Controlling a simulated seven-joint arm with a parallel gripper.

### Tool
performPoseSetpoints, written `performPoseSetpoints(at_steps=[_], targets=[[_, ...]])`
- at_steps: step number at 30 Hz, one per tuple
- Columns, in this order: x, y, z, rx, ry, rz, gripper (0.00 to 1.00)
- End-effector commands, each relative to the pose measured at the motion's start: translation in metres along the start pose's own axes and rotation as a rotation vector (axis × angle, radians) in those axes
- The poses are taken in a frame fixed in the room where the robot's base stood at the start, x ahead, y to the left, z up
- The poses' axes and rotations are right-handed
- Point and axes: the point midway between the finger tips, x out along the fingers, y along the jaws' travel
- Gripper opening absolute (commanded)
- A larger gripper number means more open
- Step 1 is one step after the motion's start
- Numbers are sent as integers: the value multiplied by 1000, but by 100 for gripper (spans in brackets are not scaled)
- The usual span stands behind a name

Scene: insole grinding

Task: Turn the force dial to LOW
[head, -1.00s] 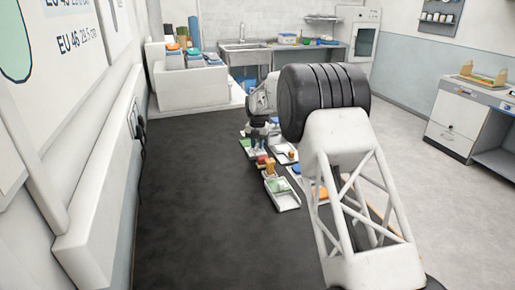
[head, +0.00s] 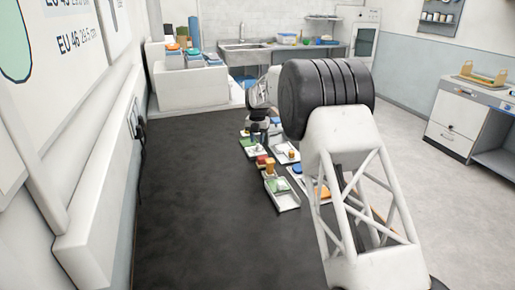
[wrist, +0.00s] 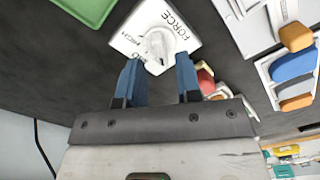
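The force dial (wrist: 157,45) is a pale knob on a white plate (wrist: 181,18) marked FORCE, at the top middle of the wrist view. Small lettering runs along the plate's left side, partly covered by my left finger and too small to read surely. I cannot tell which mark the knob points to. My gripper (wrist: 158,62) is open, with its two blue fingers apart near the dial, one towards each side of the knob. Nothing shows between the fingertips except the dial area. In the head view my gripper (head: 258,136) points down over the dark bench; the dial cannot be made out there.
A green tray (wrist: 88,8) lies left of the dial plate. Right of it are a red block (wrist: 205,80) and a white tray with blue and orange pieces (wrist: 294,65). The dark bench (head: 195,210) is clear at the left and front in the head view.

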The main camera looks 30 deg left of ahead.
Motion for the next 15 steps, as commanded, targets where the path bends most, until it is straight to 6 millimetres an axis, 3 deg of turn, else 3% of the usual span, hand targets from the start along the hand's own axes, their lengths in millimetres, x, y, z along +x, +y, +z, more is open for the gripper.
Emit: performPoseSetpoints(at_steps=[15], targets=[[-30, 0, 0, 0, -1, 1, 32]])
